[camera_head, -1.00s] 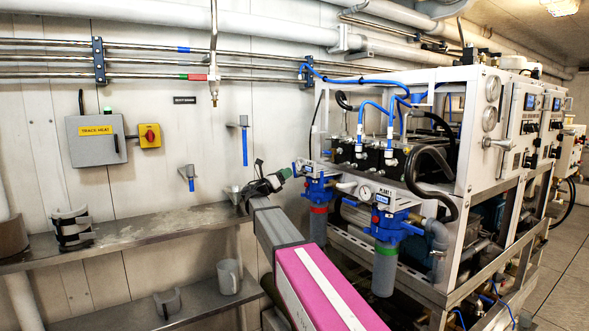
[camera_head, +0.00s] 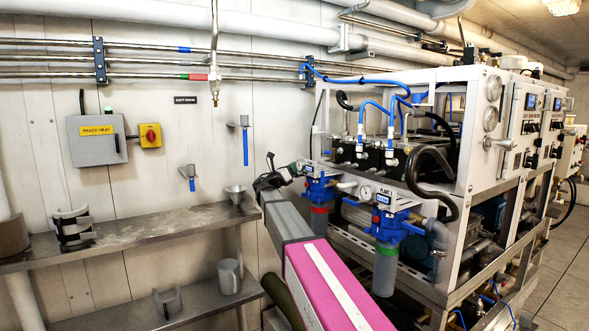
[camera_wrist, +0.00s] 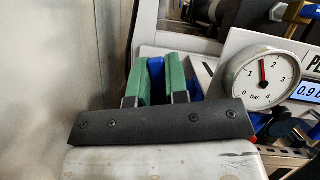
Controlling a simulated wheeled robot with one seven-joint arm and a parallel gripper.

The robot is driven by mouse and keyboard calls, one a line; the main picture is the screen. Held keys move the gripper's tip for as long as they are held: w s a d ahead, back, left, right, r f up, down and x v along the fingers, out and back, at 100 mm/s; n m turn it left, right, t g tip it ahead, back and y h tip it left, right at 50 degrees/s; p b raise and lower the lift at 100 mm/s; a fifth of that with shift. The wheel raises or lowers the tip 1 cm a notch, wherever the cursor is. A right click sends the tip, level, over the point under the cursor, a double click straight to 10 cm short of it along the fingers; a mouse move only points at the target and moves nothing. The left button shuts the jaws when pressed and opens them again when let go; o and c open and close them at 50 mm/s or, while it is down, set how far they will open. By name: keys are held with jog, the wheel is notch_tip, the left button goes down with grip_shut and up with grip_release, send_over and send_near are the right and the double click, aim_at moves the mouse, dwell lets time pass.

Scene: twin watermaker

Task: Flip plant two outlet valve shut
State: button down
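My gripper (camera_wrist: 158,82) shows its two green fingers upright and a little apart in the wrist view. A blue part (camera_wrist: 157,80) shows in the gap between them; I cannot tell whether they touch it or it lies behind. In the head view my gripper (camera_head: 297,167) is at the left edge of the nearer-wall blue filter head (camera_head: 318,188). No valve marked as plant two's outlet can be read. Two blue-handled valves are on the wall, the upper one (camera_head: 245,145) and the lower one (camera_head: 190,180); both handles hang down, clear of my gripper.
A round gauge (camera_wrist: 263,78) stands close right of the fingers. A second filter unit (camera_head: 385,230), labelled as a plant, and the white machine (camera_head: 480,140) fill the right. A steel shelf (camera_head: 150,228) runs along the wall at left. Open floor (camera_head: 560,285) lies far right.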

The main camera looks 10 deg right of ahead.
jog(key=shift+s+d+r+m+g+h, duration=0.1)
jog(key=shift+s+m+g+h, duration=0.25)
jog(key=shift+m, duration=0.55)
jog(key=shift+s+d+f+m+g+h, duration=0.1)
jog(key=shift+m+g+h, duration=0.1)
jog(key=shift+m+g, duration=0.55)
jog(key=shift+s+d+r+m+g+h, duration=0.15)
jog(key=shift+m+g+h, duration=0.15)
jog(key=shift+m, duration=0.75)
jog(key=shift+a, duration=0.1)
jog(key=c, duration=1.1)
grip_release()
jog(key=shift+n, duration=0.4)
